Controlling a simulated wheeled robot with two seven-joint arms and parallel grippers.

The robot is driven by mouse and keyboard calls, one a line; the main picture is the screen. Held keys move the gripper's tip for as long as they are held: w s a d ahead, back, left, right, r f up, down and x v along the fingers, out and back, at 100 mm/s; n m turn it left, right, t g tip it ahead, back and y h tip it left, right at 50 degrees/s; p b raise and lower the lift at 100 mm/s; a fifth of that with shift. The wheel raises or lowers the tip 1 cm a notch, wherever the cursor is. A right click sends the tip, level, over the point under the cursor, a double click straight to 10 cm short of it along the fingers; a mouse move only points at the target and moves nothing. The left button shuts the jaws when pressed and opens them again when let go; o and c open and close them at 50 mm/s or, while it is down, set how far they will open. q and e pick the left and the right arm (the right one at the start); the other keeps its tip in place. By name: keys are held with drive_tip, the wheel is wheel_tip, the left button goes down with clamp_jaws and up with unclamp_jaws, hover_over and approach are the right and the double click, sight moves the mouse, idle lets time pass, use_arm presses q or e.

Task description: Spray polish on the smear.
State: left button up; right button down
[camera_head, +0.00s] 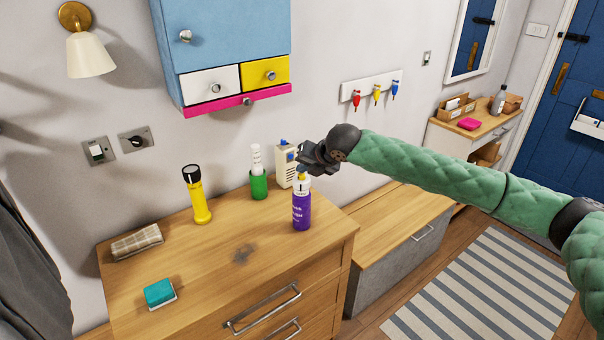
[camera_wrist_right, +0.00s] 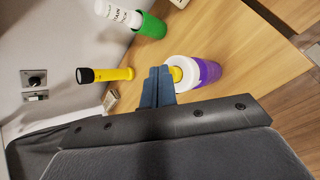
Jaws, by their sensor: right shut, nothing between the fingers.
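A purple polish can (camera_head: 301,211) with a white collar and yellow top stands upright on the wooden chest of drawers. It also shows in the right wrist view (camera_wrist_right: 208,72). A dark grey smear (camera_head: 243,254) lies on the chest top, to the left of and nearer than the can. My right gripper (camera_head: 304,166) is shut and empty, just above the can's top. In the right wrist view its closed fingers (camera_wrist_right: 157,86) overlap the edge of the yellow top; I cannot tell whether they touch. My left gripper is not in view.
On the chest (camera_head: 190,262) stand a yellow torch (camera_head: 196,196), a green container (camera_head: 259,186) and a cream box (camera_head: 284,164). A blue wall cabinet (camera_head: 225,40) hangs above. The wood around the smear is clear.

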sight(304, 176)
drive_tip(key=shift+f, duration=0.25)
idle(0.4)
drive_tip(key=shift+f, duration=0.2)
drive_tip(key=shift+r+p, duration=0.4)
drive_tip(key=shift+p, duration=0.45)
wheel_tip(304, 176, up, 6)
drive_tip(key=p, duration=0.5)
idle(2.6)
